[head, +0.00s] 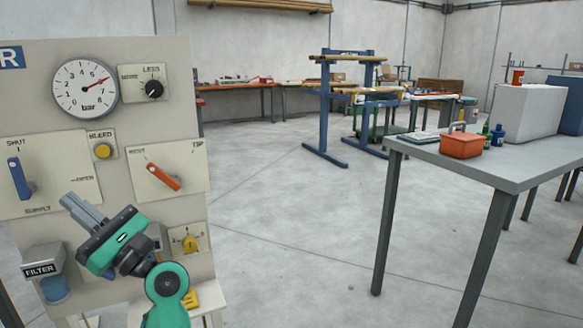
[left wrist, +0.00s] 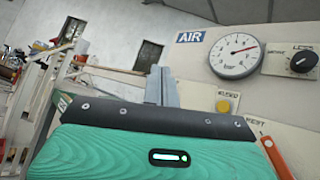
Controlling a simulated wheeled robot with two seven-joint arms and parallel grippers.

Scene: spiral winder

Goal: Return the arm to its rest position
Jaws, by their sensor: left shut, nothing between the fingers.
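My left gripper (head: 80,211) is in front of the lower part of the beige control panel (head: 120,130), with its fingers together and nothing between them. Its fingers point up and left, near the blue lever (head: 18,178) and below the orange lever (head: 162,176), apart from both as far as I can see. In the left wrist view its fingers (left wrist: 166,88) rise beside the panel's left part. My right gripper is not in view.
The panel also has a black knob (head: 153,89), a yellow bleed button (head: 103,151), a yellow knob (head: 190,243) and a filter (head: 55,288). A grey table (head: 480,167) with an orange box (head: 462,145) stands at right. The floor between is clear.

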